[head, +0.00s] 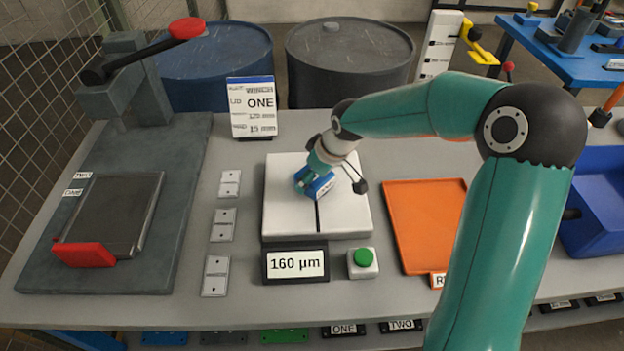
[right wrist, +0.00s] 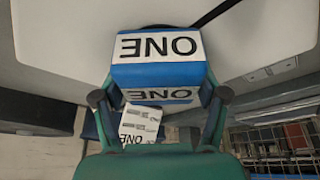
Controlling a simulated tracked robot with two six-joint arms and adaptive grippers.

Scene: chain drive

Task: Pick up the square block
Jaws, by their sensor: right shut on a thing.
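A blue block (head: 319,187) with a white label sits at the middle of the white plate in the head view. In the right wrist view the block (right wrist: 158,74) fills the space between the fingers, and its label reads ONE. My right gripper (head: 315,176) is shut on this block, with one finger on each side in the right wrist view (right wrist: 160,96). The gripper hides part of the block in the head view. I cannot tell whether the block touches the plate. My left gripper is not in view.
The white plate (head: 285,215) has a display (head: 295,263) reading 160 µm and a green button (head: 363,258) in front. An orange tray (head: 420,215) lies right, a blue bin (head: 590,215) farther right. A card (head: 252,107) stands behind. A red-handled press (head: 130,75) stands left.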

